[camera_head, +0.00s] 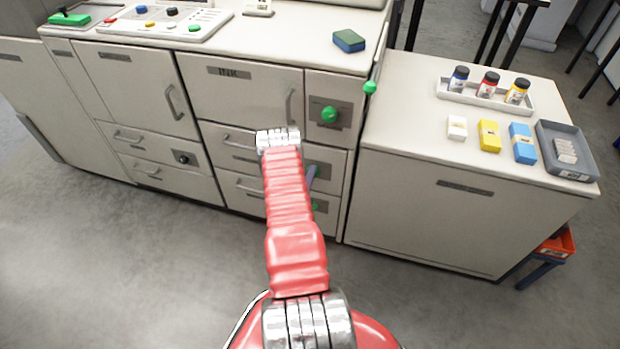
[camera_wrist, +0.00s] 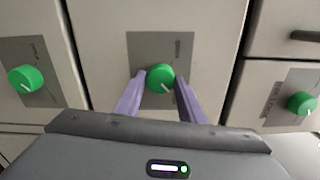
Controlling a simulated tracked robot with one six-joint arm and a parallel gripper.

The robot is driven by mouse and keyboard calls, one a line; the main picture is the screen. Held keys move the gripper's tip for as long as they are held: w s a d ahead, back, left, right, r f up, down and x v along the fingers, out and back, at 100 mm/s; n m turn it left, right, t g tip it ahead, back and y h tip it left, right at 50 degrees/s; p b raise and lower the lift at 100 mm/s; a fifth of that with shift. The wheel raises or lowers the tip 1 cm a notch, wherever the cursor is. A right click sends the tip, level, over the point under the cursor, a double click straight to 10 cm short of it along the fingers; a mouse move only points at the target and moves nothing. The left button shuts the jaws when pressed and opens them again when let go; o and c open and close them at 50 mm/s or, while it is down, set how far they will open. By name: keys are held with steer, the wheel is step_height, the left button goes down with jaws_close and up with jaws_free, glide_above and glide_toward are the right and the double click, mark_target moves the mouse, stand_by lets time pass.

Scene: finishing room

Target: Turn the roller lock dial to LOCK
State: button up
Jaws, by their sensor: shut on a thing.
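My gripper (camera_wrist: 158,90) has its two purple fingers on either side of a round green dial (camera_wrist: 160,77), touching it, in the wrist view. The dial sits on a grey plate on a pale cabinet front. Its white mark points to the lower right. The plate's lettering is too small to read, so I cannot tell which word the mark faces or whether this is the roller lock dial. In the head view a purple finger (camera_head: 312,174) shows at the cabinet's middle right panel. My arm hides the gripped dial there.
Other green dials flank it in the wrist view, left (camera_wrist: 26,79) and right (camera_wrist: 301,103). In the head view, a green dial (camera_head: 330,115) sits above the gripper. Open floor (camera_head: 130,270) lies in front.

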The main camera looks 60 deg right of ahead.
steer(key=shift+s+f+m, duration=0.15)
steer(key=shift+f+m, duration=0.05)
steer(key=shift+m, duration=0.1)
steer(key=o, duration=1)
steer(key=shift+r, duration=0.1)
steer(key=shift+a, duration=0.15)
steer(key=a, duration=0.4)
steer(key=s+a, duration=0.1)
steer(key=a, duration=0.4)
steer(key=s+a, duration=0.1)
steer(key=a, duration=0.3)
steer(key=shift+a, duration=0.2)
